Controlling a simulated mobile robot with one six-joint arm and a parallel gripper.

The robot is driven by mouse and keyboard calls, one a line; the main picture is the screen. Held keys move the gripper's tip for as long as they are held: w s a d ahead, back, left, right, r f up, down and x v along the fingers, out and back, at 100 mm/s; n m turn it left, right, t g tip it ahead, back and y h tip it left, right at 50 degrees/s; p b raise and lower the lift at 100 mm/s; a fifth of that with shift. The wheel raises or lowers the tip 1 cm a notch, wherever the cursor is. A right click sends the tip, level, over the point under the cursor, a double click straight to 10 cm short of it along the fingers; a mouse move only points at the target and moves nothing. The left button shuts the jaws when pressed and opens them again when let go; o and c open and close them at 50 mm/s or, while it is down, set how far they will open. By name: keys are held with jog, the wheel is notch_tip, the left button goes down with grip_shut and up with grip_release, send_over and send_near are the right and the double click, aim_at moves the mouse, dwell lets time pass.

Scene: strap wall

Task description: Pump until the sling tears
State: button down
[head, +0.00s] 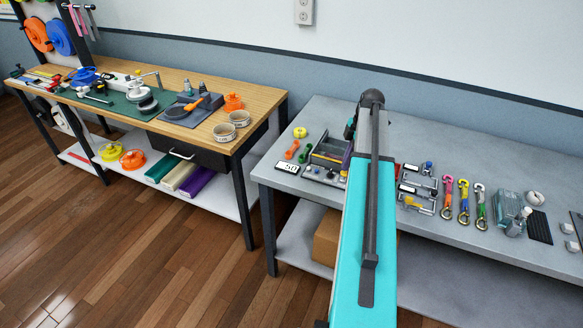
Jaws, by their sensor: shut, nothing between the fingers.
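I cannot make out my gripper; my turquoise and grey arm reaches over the grey bench (390,245) and hides what is behind it. Short straps with metal hook ends lie on this bench: a pink one (447,193), a yellow one (463,199) and a green one (480,203). I cannot tell if any of them is the sling. A grey device with a small round-ended part (510,212) stands right of them; I cannot tell if it is the pump. No strap is visibly torn. A grey boxy fixture (328,153) stands left of my arm, partly hidden.
A white display (287,168) lies at the grey bench's left edge. Clamp-like metal fixtures (416,190) lie right of my arm. A wooden workbench (190,73) with tools, spools and tape rolls stands at left. Open wooden floor (150,265) lies in front of it.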

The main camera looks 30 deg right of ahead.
jog(key=shift+f, duration=0.15)
jog(key=shift+f+b, duration=0.7)
jog(key=shift+f, duration=0.65)
jog(key=shift+r, duration=0.2)
jog(key=shift+r+p, duration=0.75)
jog(key=shift+r, duration=0.55)
jog(key=shift+f, duration=0.25)
dwell(0.3)
